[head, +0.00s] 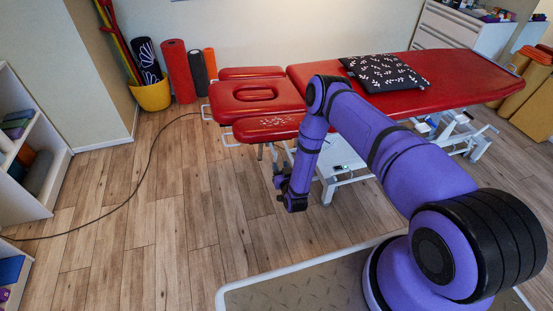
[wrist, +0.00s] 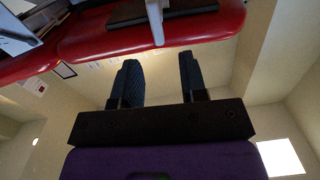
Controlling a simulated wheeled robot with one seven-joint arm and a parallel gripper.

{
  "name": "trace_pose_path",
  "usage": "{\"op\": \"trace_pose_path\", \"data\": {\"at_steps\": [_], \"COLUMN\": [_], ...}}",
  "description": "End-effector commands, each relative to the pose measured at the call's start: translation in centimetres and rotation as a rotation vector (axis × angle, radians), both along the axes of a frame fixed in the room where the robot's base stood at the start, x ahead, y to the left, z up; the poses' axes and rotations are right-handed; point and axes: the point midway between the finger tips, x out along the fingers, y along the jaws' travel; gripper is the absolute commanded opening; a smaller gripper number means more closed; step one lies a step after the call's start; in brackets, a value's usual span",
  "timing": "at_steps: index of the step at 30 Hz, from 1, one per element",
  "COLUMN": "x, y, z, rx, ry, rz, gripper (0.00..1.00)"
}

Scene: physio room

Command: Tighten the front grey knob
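The red treatment table (head: 450,75) stands beyond my arm on a white metal frame (head: 345,170). I cannot make out the front grey knob in either view; my arm covers part of the table's near side and frame. My gripper (head: 279,182) hangs low, below the red top, close to the table's head end. In the wrist view my gripper (wrist: 159,60) shows two dark fingers apart, with nothing between them. A red padded edge (wrist: 205,30) and a pale metal bar (wrist: 155,20) show beyond the fingertips, apart from them.
A patterned black cushion (head: 385,73) lies on the table. A dark cable (head: 135,190) runs across the wooden floor at left. A yellow bucket (head: 152,96) and rolled mats (head: 178,70) stand by the wall. White shelves (head: 45,185) stand far left. The left floor is otherwise clear.

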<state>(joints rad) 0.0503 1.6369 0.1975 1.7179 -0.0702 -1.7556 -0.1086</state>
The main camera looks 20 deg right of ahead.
Motion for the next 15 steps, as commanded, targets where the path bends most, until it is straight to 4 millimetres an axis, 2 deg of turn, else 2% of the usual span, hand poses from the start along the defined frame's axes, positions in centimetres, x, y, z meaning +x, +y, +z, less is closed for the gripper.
{"op": "trace_pose_path", "data": {"at_steps": [3,7,11,15], "x": [-0.9,-0.4,1.2,3.7], "y": [0.0,0.0,0.0,0.0], "z": [-1.0,-1.1,-1.0,-1.0], "rx": [0.002,0.003,0.003,0.003], "ry": [-0.012,-0.018,-0.019,-0.019], "rz": [-0.009,-0.011,-0.011,-0.012], "gripper": [0.39,0.39,0.39,0.39]}}
